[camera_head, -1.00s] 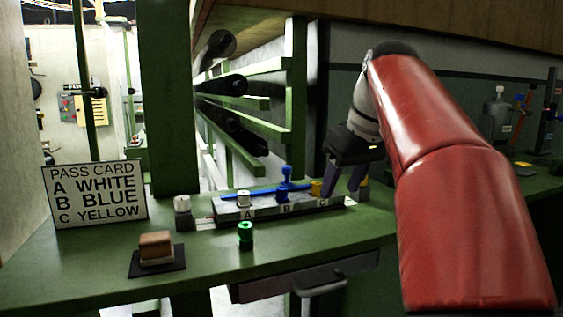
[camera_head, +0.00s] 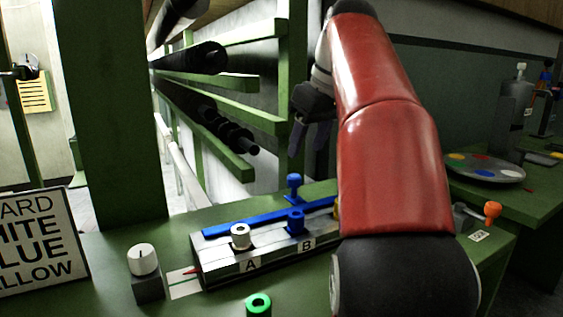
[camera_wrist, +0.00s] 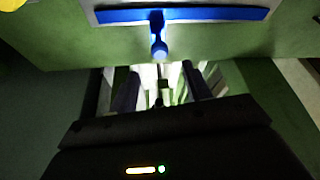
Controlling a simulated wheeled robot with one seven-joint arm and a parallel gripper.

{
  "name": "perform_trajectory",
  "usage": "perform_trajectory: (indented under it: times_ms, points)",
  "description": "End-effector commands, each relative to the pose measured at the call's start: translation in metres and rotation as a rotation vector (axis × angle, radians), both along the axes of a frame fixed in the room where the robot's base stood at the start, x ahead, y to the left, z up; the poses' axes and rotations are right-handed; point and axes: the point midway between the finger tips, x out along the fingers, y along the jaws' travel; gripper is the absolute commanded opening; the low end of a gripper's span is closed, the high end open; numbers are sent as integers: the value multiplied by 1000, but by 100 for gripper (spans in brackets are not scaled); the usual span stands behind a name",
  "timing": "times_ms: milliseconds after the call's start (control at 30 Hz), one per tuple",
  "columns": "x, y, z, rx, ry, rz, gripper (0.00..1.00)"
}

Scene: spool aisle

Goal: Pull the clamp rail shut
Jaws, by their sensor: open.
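The clamp rail (camera_head: 265,219) is a long blue bar behind the spools on a grey block (camera_head: 222,271). A blue upright knob (camera_head: 294,187) stands on it. In the wrist view the rail (camera_wrist: 190,14) crosses the top, with its knob (camera_wrist: 159,48) pointing down toward my fingers. A white spool (camera_head: 240,236) sits at A and a blue spool (camera_head: 296,221) at B. My arm hides the C end, except a sliver of yellow. My gripper (camera_head: 316,136) is open and empty, above and beyond the rail. Its fingers show apart in the wrist view (camera_wrist: 160,90), clear of the knob.
A white-topped dial (camera_head: 143,262) and a green spool (camera_head: 259,305) stand on the green bench. The pass card (camera_head: 35,243) is at left. A green post (camera_head: 120,110) and a rack with black rolls rise behind. An orange-knobbed lever (camera_head: 491,212) and a palette (camera_head: 486,168) are at right.

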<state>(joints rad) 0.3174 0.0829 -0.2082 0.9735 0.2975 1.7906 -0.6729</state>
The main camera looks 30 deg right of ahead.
Motion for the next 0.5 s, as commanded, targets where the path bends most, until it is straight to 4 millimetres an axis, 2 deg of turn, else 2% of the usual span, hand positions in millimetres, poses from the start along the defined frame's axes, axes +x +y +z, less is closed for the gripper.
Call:
perform_trajectory:
  times_ms: [167,500]
  points:
    - [5,2,-15,1,2,2,48]
    - [24,7,-63,0,2,0,48]
